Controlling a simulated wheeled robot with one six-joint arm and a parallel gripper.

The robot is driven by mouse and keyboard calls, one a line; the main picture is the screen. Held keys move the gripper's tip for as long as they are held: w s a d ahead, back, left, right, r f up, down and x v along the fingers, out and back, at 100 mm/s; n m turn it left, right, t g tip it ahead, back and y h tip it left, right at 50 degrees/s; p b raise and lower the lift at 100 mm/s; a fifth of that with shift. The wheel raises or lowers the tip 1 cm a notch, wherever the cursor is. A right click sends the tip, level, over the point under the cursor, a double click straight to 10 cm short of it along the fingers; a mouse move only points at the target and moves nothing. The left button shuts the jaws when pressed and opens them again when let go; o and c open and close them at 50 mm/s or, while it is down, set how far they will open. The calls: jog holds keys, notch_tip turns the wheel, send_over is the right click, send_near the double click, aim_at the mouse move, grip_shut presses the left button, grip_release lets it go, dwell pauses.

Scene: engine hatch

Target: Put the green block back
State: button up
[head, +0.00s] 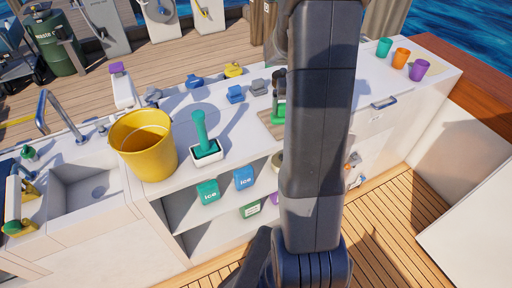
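A green block-like item (278,115) shows on the worktop, just left of my arm. My arm hides its right side. My gripper (279,100), dark and small in the head view, is directly over this item and seems to touch it. I cannot tell whether the fingers are closed on it. A green block marked "ICE" (207,192) stands on the open shelf under the worktop. A blue block marked "ICE" (244,178) stands to its right on the same shelf.
A yellow bucket (144,146) and a green-handled tool in a white tray (208,155) stand left on the worktop (235,128). Blue, grey and yellow items line its back. Green, orange and purple cups (420,70) stand far right. A sink (92,190) is at left.

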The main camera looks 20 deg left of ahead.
jog(key=s+a+r+n+b, duration=0.2)
jog(key=s+a+n+b, duration=0.2)
jog(key=s+a, duration=0.5)
jog(key=shift+n, duration=0.3)
jog(key=shift+w+a+f, duration=0.35)
jog(key=shift+f, duration=1.35)
jog(key=shift+w+a+f, duration=0.3)
jog(key=shift+f, duration=1.35)
jog(key=shift+w+a+f, duration=0.35)
jog(key=shift+f, duration=1.35)
jog(key=o, duration=0.6)
notch_tip(320, 180, up, 12)
jog(key=s+d, duration=0.1)
jog(key=shift+p, duration=0.3)
jog(key=shift+r, duration=0.1)
